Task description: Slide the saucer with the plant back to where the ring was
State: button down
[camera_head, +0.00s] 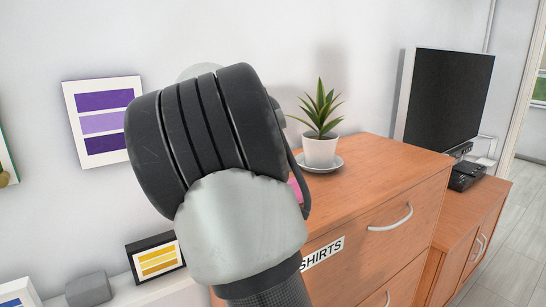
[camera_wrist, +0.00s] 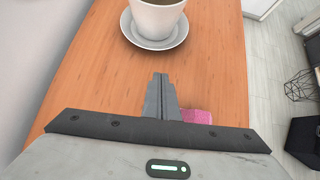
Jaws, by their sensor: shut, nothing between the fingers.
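A white saucer (camera_head: 331,163) carries a white pot with a spiky green plant (camera_head: 320,110) on top of the wooden dresser. The plant stands upright. In the wrist view the saucer (camera_wrist: 180,42) and the lower part of the pot (camera_wrist: 158,20) show at the top, and the leaves are out of frame. My gripper (camera_wrist: 161,78) is shut and empty. Its fingertips point toward the saucer and look a short gap away from it. In the head view my arm hides the gripper. I see no ring on the dresser.
The wooden dresser top (camera_head: 375,160) is bare right of the saucer. A pink thing (camera_wrist: 196,116) lies beside my fingers, partly hidden. A wall is behind. A lower cabinet (camera_head: 480,215) with a dark screen (camera_head: 447,95) stands at the right.

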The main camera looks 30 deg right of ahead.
jog(key=x, duration=0.3)
jog(key=shift+d+f, duration=0.3)
jog(key=d, duration=0.2)
jog(key=shift+w+d+r, duration=0.2)
jog(key=shift+w+d, duration=0.05)
jog(key=shift+w, duration=0.05)
jog(key=shift+w+d, duration=0.15)
jog(key=shift+d, duration=0.4)
